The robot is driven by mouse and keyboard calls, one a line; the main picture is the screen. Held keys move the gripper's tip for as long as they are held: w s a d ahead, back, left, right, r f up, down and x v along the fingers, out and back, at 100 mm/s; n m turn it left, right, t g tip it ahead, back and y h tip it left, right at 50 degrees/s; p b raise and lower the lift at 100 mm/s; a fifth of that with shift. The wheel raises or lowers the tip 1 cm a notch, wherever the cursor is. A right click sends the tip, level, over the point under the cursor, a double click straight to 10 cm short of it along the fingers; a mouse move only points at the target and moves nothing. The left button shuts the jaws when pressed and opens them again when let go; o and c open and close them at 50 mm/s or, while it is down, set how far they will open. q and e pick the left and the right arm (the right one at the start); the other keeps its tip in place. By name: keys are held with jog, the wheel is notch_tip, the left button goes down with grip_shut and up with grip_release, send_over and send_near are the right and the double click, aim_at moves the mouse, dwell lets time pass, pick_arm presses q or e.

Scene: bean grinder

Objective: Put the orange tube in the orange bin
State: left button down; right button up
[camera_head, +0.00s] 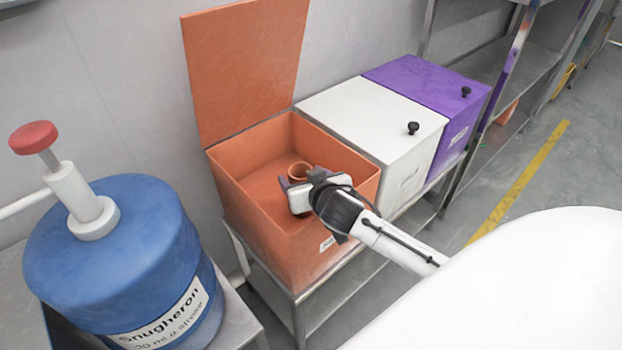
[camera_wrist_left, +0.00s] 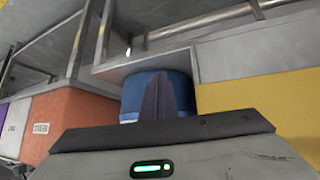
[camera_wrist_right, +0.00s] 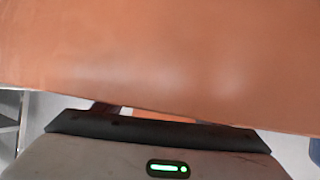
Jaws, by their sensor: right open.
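The orange bin (camera_head: 255,220) stands with its lid raised against the wall. The orange tube (camera_head: 299,170) shows as a small ring inside the bin, just beyond my right gripper (camera_head: 294,180). My right gripper is open over the bin, with its fingers close to the tube; I cannot tell whether they touch it. The right wrist view is mostly filled by an orange surface, and the tube cannot be made out there. My left gripper (camera_wrist_left: 160,95) shows only in the left wrist view, its fingers together in front of a blue container, with nothing visible between them.
A white bin (camera_head: 375,115) and a purple bin (camera_head: 430,85) stand closed to the right of the orange one on a metal stand. A blue dispenser (camera_head: 115,260) with a red-topped pump stands at the left. Metal shelves (camera_head: 515,70) are at the back right.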

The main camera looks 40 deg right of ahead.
jog(key=v, duration=1)
jog(key=shift+s+p, duration=0.25)
jog(key=shift+p, duration=0.15)
dwell(0.4)
